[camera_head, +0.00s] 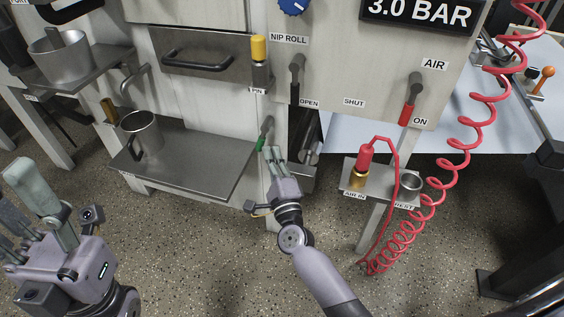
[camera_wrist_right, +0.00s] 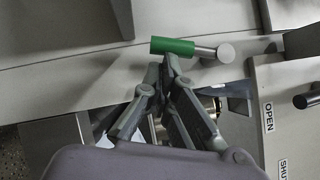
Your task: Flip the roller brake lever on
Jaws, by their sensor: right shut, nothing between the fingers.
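A small lever with a green grip (camera_head: 261,142) sits on the machine front, right of the steel shelf; no label naming it is readable. In the right wrist view its green handle (camera_wrist_right: 172,46) lies roughly level, on a metal rod with a round end at its right. My right gripper (camera_head: 271,153) is just below the green handle, shut and empty. Its fingertips (camera_wrist_right: 167,64) come right up to the handle's underside; I cannot tell whether they touch. My left gripper (camera_head: 32,205) is at the lower left, fingers apart, far from the lever.
A steel shelf (camera_head: 205,158) with a metal cup (camera_head: 140,130) is left of the lever. A black nip roll lever (camera_head: 295,80) and a red air lever (camera_head: 407,114) are to the right. A red coiled hose (camera_head: 440,183) hangs by the air bracket. Open floor lies below.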

